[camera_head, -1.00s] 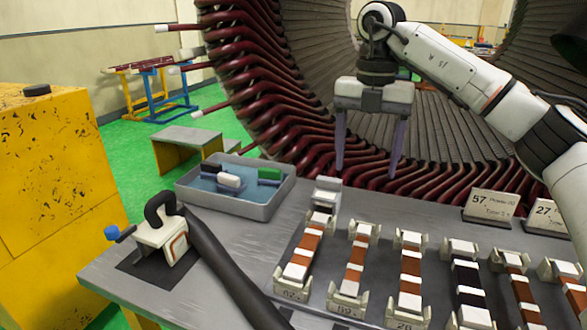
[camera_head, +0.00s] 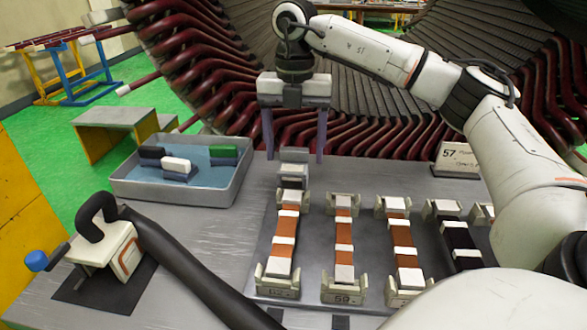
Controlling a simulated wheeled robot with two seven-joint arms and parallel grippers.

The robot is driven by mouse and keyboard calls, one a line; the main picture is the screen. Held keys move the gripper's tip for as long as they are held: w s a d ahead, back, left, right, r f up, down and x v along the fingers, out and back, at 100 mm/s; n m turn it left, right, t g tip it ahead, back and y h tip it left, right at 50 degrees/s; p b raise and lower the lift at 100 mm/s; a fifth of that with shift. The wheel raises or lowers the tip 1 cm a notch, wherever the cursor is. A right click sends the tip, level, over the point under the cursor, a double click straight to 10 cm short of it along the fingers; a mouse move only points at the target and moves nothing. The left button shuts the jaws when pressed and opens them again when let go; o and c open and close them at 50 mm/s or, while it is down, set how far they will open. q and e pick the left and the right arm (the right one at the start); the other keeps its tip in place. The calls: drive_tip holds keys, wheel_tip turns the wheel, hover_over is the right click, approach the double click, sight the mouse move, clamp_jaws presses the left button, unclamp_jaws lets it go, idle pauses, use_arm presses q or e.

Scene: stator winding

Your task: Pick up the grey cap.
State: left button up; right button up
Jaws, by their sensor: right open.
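A small light-grey block, which looks like the grey cap (camera_head: 294,154), stands at the far end of the leftmost strip on the table. My right gripper (camera_head: 295,159) is open, pointing down, with one finger on either side of the cap in the picture. I see gaps between the fingers and the cap, and nothing is held. I cannot tell exactly how far the fingertips are from the table. My left gripper is not in view.
A grey tray (camera_head: 190,196) with black, white and green-topped pieces stands left of the cap. A clamp-like tool (camera_head: 105,248) with a black hose is at front left. Several strips in holders lie to the right. The large stator (camera_head: 420,105) rises behind the table.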

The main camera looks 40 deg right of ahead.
drive_tip(key=shift+f, duration=0.75)
drive_tip(key=c, duration=1.2)
